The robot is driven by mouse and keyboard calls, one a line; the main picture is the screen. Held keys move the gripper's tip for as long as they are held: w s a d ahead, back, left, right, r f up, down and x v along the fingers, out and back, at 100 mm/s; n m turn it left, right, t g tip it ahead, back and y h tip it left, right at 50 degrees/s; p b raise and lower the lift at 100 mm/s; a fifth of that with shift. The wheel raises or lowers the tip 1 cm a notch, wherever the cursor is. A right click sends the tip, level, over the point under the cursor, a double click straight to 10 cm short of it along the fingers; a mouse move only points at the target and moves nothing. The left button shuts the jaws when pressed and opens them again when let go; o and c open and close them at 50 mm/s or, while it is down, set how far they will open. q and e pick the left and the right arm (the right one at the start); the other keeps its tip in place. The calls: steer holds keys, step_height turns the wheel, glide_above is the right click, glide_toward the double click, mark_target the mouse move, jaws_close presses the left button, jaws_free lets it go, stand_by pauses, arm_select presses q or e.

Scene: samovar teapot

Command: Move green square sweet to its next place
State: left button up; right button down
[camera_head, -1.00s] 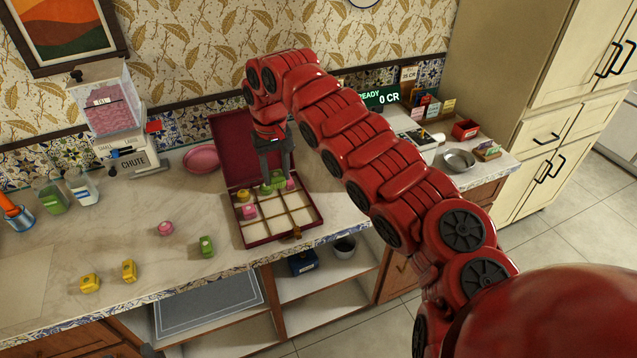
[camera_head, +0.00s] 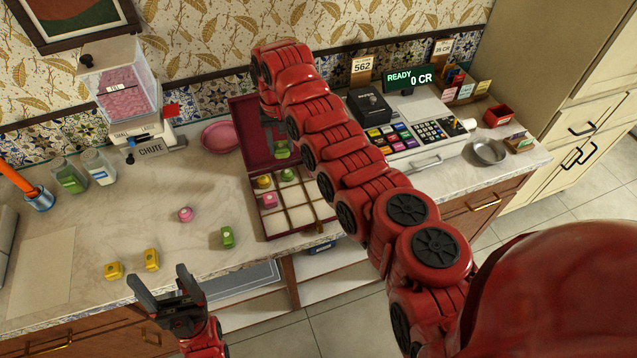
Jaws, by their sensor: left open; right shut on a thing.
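My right gripper (camera_head: 280,148) is shut on a green square sweet (camera_head: 282,153), held above the back part of the open dark red box (camera_head: 261,225). Its upper part is hidden by my own arm. In the box's compartments are a yellow sweet (camera_head: 264,181), a pink sweet (camera_head: 270,200) and another green sweet (camera_head: 287,174). My arm hides the right part of the box. One more green sweet (camera_head: 227,237) stands on the counter left of the box. My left gripper (camera_head: 160,279) is open and empty in front of the counter's edge.
A pink sweet (camera_head: 185,214) and two yellow sweets (camera_head: 113,270) (camera_head: 152,259) lie on the counter. A pink plate (camera_head: 221,136) and a chute dispenser (camera_head: 121,95) stand behind. A cash register (camera_head: 418,135) and metal bowl (camera_head: 489,152) are right. The counter's middle is mostly clear.

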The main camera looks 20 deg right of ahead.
steer(key=shift+n, duration=0.9)
steer(key=shift+s+d+f+p, duration=0.95)
steer(key=shift+s+f+p, duration=0.85)
steer(key=shift+s, duration=0.95)
steer(key=shift+s+d+f+p, duration=1)
steer(key=shift+s+f+p, duration=0.75)
steer(key=shift+s, duration=1)
steer(key=shift+s+d+f+p, duration=0.95)
steer(key=shift+s+f+p, duration=0.8)
steer(key=shift+s, duration=1)
steer(key=w+d+b, duration=0.1)
steer(key=w+b, duration=0.2)
steer(key=w+f+b, duration=0.1)
steer(key=w+b, duration=0.2)
steer(key=b, duration=0.1)
steer(key=w+d+b, duration=0.1)
steer(key=w+b, duration=0.2)
steer(key=w, duration=0.1)
steer(key=shift+w+d+f+b, duration=0.1)
steer(key=shift+d+f+b, duration=0.15)
steer(key=shift+d+b, duration=0.1)
steer(key=shift+w+d+r, duration=0.1)
steer(key=shift+w+r, duration=0.25)
steer(key=shift+r, duration=0.05)
steer(key=shift+w+d, duration=0.2)
steer(key=shift+w, duration=0.55)
